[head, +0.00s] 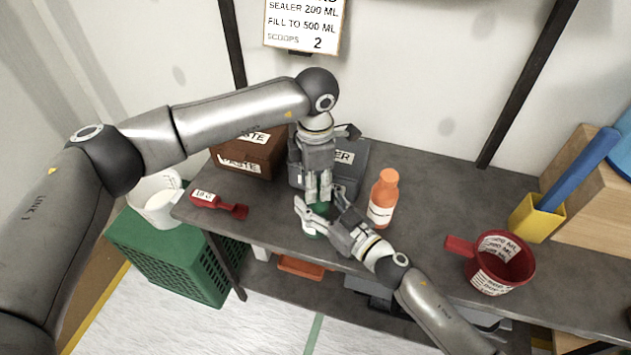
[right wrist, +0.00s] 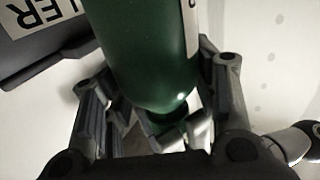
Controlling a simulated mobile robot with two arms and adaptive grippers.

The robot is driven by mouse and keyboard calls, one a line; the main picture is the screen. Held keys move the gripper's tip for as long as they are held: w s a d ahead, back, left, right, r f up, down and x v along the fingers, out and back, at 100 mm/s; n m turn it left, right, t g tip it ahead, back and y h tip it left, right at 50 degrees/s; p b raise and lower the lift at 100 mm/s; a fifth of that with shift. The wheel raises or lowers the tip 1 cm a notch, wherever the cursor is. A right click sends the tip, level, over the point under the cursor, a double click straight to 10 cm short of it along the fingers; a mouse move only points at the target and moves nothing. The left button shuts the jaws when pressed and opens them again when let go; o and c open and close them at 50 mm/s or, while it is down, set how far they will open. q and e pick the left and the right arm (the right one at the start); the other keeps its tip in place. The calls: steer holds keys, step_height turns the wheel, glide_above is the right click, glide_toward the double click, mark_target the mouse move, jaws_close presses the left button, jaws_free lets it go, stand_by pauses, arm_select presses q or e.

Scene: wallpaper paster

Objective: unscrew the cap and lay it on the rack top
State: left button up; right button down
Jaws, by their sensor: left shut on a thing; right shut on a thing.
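A green bottle (head: 321,208) stands near the front edge of the dark grey rack top (head: 425,200), mostly hidden by my grippers in the head view. It fills the middle of the right wrist view (right wrist: 150,50), with a narrow green end (right wrist: 165,118) at the bottom. My left gripper (head: 319,197) points down from above, shut at the bottle's top. The cap itself is hidden in the head view, so I cannot tell whether it is loose.
An orange bottle (head: 383,198) stands just right of my grippers. A red scoop (head: 218,203) lies at left, near a brown box (head: 250,153). A dark grey box (head: 350,160) is behind. A red measuring cup (head: 500,263) is at right. Bare rack top lies between orange bottle and cup.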

arm_select(q)
steer(key=n, duration=1.2)
steer(key=shift+n, duration=0.4)
steer(key=n, duration=0.3)
steer(key=shift+n, duration=0.4)
steer(key=shift+r, duration=0.2)
steer(key=shift+r, duration=0.95)
steer(key=shift+r, duration=0.1)
